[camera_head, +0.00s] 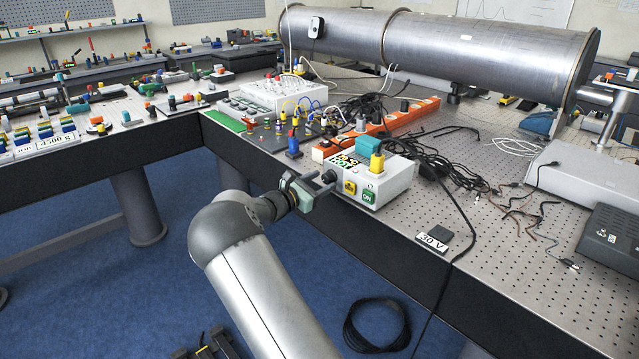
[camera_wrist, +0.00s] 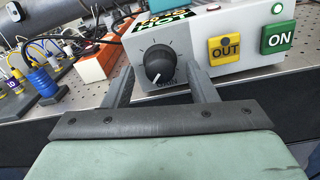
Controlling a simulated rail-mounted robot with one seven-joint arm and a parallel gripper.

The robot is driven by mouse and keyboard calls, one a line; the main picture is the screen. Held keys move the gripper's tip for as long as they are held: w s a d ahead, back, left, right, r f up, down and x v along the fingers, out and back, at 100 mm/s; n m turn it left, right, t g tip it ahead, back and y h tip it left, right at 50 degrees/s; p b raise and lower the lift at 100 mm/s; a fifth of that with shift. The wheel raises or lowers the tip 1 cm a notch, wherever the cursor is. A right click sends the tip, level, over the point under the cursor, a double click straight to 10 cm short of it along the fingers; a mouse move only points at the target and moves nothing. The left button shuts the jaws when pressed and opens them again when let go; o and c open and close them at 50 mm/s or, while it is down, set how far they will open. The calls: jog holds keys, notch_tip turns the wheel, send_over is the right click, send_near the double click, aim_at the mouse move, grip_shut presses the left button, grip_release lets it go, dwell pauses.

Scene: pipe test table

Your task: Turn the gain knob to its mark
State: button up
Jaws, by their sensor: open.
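The gain knob (camera_wrist: 160,66) is a round black knob with a white pointer line on the front of a light grey box (camera_head: 384,181). In the wrist view its pointer points down and slightly left, and tick marks show around its upper side. My gripper (camera_wrist: 160,85) is open, with one finger on each side of the knob. A small gap seems to show at each side; contact cannot be told.
The box front also bears a yellow OUT button (camera_wrist: 224,48) and a green ON button (camera_wrist: 278,37). A teal block and yellow plug (camera_head: 377,163) sit on top. An orange power strip (camera_head: 400,117) and black cables lie behind. A 30 V label (camera_head: 434,239) lies to the right.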

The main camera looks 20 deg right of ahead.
jog(key=b+v, duration=0.1)
jog(key=v, duration=1.6)
jog(key=shift+s+a+b, duration=0.15)
jog(key=shift+s+b, duration=0.05)
jog(key=shift+b, duration=0.2)
jog(key=s+d+f+m+g+y+p, duration=0.1)
jog(key=s+d+m+g+y, duration=0.25)
jog(key=s, duration=0.35)
jog(key=s+d+m+g+y, duration=0.3)
jog(key=s+m, duration=0.1)
jog(key=s, duration=0.3)
jog(key=s+a+m+y, duration=0.3)
jog(key=s+m, duration=0.1)
jog(key=s, duration=0.4)
jog(key=s+a+m+y+p, duration=0.1)
jog(key=s+a+m+y, duration=0.3)
jog(key=s, duration=0.4)
jog(key=s+a+m+y+p, duration=0.1)
jog(key=s+a+m+y, duration=0.2)
jog(key=s, duration=0.6)
jog(key=shift+a+r+m+t+y, duration=0.3)
jog(key=shift+r+m+t+y, duration=0.1)
jog(key=shift+m, duration=0.15)
jog(key=shift+w, duration=0.1)
jog(key=shift+c, duration=0.3)
